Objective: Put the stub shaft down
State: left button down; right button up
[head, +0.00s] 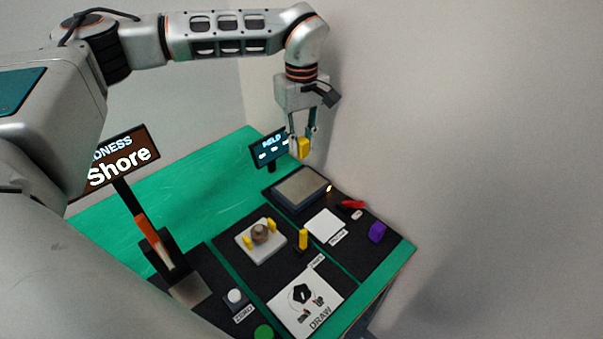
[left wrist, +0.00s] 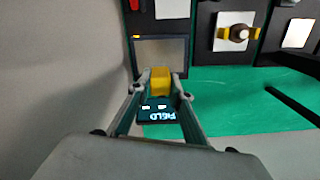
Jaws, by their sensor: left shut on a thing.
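My left gripper (head: 303,137) is shut on a small yellow block-like piece, which I take to be the stub shaft (head: 304,149). It is held in the air in front of the dark FIELD screen, above the far end of the black mat. In the left wrist view the yellow piece (left wrist: 160,80) sits between the two fingertips, with a grey-topped dark tray (left wrist: 160,56) beyond it. My fingers cover part of the piece's sides. My right gripper is not in view.
The FIELD screen (head: 270,149) stands at the table's back edge, close to my gripper. The grey plate (head: 299,188) looks empty. A white fixture with yellow blocks (head: 244,240), a white pad (head: 323,226), a red piece (head: 352,204) and a purple block (head: 377,232) lie nearby. Green table is clear at left.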

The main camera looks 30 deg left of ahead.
pick_arm(q)
notch_tip(320, 180, down, 10)
jog(key=shift+f, duration=0.2)
dwell(0.3)
jog(key=shift+f, duration=0.2)
jog(key=c, duration=1.8)
grip_release()
jog(key=shift+c, duration=0.2)
notch_tip(320, 180, up, 12)
jog(key=shift+r, duration=0.2)
